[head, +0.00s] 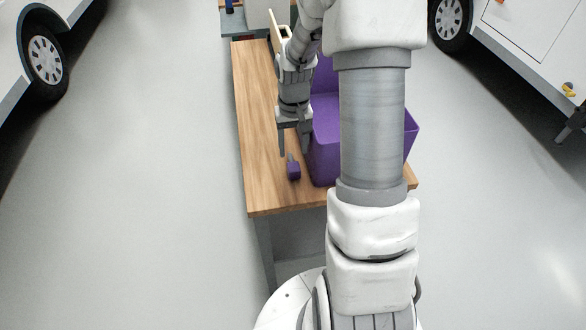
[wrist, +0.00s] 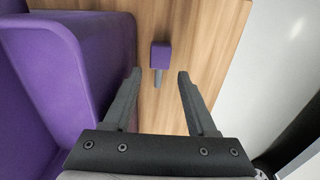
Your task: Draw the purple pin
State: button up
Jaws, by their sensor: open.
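The purple pin (head: 293,171) lies on the wooden table, with a purple block-like head and a grey shank. It also shows in the wrist view (wrist: 160,55), its shank pointing toward my gripper. My gripper (head: 293,154) is open and empty, just behind the pin in the head view. In the wrist view my gripper's fingertips (wrist: 157,73) are spread on either side of the line of the pin's shank. I cannot tell how high the fingers are above the table.
A purple bin (head: 322,150) stands on the wooden table (head: 257,140) right of the pin; my arm hides part of it. In the wrist view the bin (wrist: 100,50) is close to the left finger.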

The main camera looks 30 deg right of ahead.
aim_at(293, 165)
notch_tip(293, 165, down, 8)
jog(key=shift+r, duration=0.2)
dwell(0.3)
grip_shut()
